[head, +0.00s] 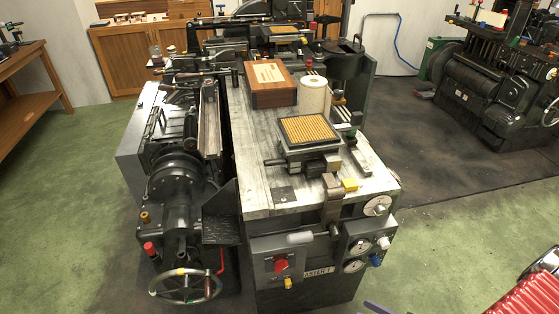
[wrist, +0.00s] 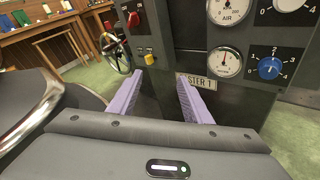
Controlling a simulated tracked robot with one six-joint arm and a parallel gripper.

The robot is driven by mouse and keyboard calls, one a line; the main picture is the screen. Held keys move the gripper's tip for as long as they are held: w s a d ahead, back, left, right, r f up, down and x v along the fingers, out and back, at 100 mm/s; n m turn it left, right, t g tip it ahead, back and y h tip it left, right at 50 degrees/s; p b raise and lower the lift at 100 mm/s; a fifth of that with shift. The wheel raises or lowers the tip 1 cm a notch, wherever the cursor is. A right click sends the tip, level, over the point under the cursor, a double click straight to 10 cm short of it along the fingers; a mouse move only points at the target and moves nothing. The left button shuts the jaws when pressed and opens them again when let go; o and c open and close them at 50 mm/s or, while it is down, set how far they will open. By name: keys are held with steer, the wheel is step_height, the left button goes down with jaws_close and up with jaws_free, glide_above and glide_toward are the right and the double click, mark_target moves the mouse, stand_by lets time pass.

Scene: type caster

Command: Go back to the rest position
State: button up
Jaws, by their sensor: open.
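My gripper (wrist: 162,82) shows in the wrist view with its two purple fingers apart and nothing between them. It faces the dark front of the type caster, below the gauges and beside the "STER 1" label (wrist: 195,81). In the head view only a bit of purple, likely a finger (head: 376,308), shows at the bottom edge; the rest is out of frame. The type caster (head: 300,235) stands in the middle of the head view. I cannot tell the exact gap between the fingertips and the machine's front.
The caster's worktop bears a wooden box (head: 272,97), a white roll (head: 314,96) and a matrix tray (head: 310,130). A handwheel (head: 185,286) juts out at the front left. Red (head: 281,265) and blue (head: 376,261) knobs stick out in front.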

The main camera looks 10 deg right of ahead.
steer(key=a+r+n+g+h, duration=0.35)
steer(key=r+n+g, duration=0.25)
steer(key=r+n, duration=0.7)
steer(key=a+r+n+g+h, duration=0.2)
steer(key=r+n+g+h, duration=0.2)
steer(key=r+n+g, duration=0.55)
steer(key=a+r+n+t+h, duration=0.1)
steer(key=a+r+n+t, duration=0.3)
steer(key=r, duration=0.7)
steer(key=a+r+n+t+h, duration=0.2)
steer(key=a+r+n+t, duration=0.3)
steer(key=a+r, duration=0.4)
steer(key=shift+a+r, duration=0.3)
steer(key=shift+r, duration=1.4)
steer(key=shift+w, duration=0.1)
steer(key=shift+c, duration=0.3)
stand_by(0.4)
